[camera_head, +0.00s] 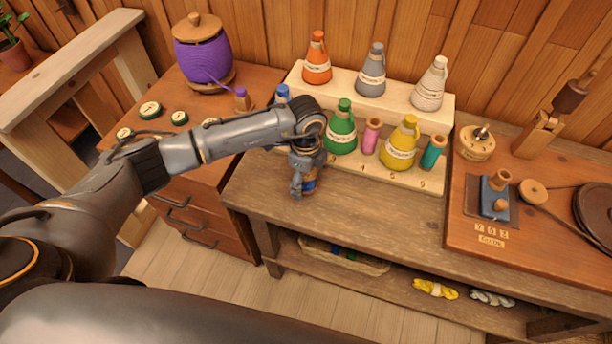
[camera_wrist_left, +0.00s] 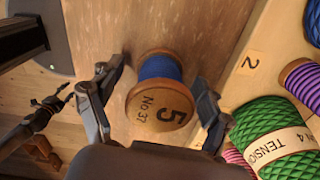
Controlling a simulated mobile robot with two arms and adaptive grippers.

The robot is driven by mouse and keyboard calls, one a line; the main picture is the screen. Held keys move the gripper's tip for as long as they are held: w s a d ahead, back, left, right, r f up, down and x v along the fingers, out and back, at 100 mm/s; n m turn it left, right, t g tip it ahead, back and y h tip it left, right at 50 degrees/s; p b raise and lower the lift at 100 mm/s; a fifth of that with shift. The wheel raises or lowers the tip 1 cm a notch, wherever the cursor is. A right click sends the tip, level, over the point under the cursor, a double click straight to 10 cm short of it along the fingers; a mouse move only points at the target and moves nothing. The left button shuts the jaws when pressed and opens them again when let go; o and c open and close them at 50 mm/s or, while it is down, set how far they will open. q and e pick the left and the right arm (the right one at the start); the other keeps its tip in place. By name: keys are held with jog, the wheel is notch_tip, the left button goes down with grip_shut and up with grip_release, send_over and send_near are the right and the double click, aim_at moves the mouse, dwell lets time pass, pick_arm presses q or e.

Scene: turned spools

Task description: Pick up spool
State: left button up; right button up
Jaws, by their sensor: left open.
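A wooden spool (camera_wrist_left: 160,100) wound with blue thread stands between the open fingers of my left gripper (camera_wrist_left: 152,112) in the left wrist view. Its round end is marked "5" and "No 37". In the head view, the same spool (camera_head: 310,187) stands on the bench top near its front left edge, partly hidden by my left gripper (camera_head: 304,180). A gap shows on the left finger's side; whether the right finger touches the spool I cannot tell. My right gripper is not in view.
A stepped wooden rack behind holds green (camera_head: 341,128) and yellow (camera_head: 399,146) thread cones, with pink (camera_head: 371,136) and teal (camera_head: 433,153) spools. Bare bench top (camera_head: 370,205) lies right of the gripper.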

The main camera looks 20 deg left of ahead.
pick_arm(q)
jog(key=c, duration=1.2)
jog(key=shift+c, duration=0.2)
